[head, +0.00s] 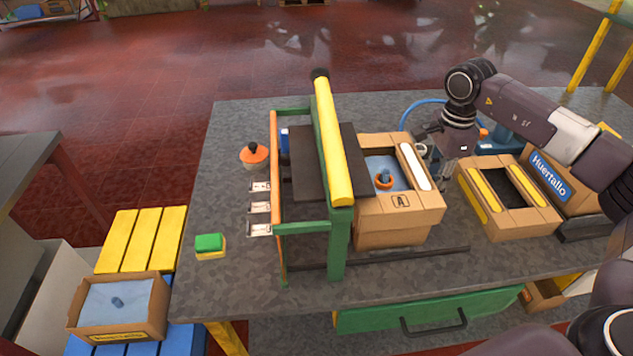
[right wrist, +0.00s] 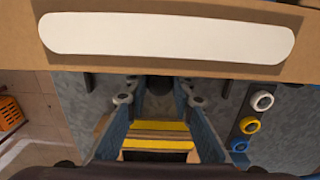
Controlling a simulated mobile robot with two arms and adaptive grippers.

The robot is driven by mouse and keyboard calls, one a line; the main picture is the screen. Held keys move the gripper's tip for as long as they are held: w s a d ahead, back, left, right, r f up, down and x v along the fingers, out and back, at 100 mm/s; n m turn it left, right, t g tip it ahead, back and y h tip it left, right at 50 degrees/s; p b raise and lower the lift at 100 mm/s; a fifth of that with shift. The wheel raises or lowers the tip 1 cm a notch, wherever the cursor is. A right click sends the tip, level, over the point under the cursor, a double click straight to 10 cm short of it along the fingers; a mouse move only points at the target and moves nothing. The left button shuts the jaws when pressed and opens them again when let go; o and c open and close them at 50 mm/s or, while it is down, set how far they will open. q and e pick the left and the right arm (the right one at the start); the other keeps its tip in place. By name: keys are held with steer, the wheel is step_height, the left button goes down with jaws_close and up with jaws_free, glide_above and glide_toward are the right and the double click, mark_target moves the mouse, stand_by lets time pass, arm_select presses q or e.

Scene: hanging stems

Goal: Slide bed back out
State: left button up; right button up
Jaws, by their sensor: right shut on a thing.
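A green and orange press frame (head: 338,235) with a yellow top bar (head: 332,140) stands on the grey table. Dark panels (head: 305,170) show behind the bar. A cardboard box (head: 405,222) with a blue lining and an orange ring stands against the frame's right side; the bed under it is mostly hidden, and a dark rail (head: 455,250) runs along the table. My right gripper (head: 440,158) is low at the box's right side, beside its white strip (head: 415,167). In the right wrist view the gripper (right wrist: 158,90) is shut on a dark part, seemingly the bed's handle (right wrist: 160,84).
A second box with yellow strips (head: 508,220) stands to the right, near a Huertallo box (head: 550,178). A green and yellow sponge (head: 210,246) and an orange pot (head: 254,155) are at the left. Another box (head: 118,305) rests on the pallet.

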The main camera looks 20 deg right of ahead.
steer(key=shift+s+d, duration=0.2)
steer(key=shift+d, duration=0.75)
steer(key=shift+s+d, duration=0.2)
steer(key=shift+d, duration=0.7)
steer(key=shift+s+d, duration=0.2)
steer(key=shift+d, duration=0.55)
steer(key=shift+s+d, duration=0.15)
steer(key=shift+d, duration=0.65)
steer(key=shift+s+d, duration=0.2)
steer(key=shift+d, duration=0.55)
steer(key=o, duration=2.2)
steer(key=shift+r, duration=0.1)
step_height(320, 180, up, 8)
steer(key=p, duration=0.6)
steer(key=shift+p, duration=0.4)
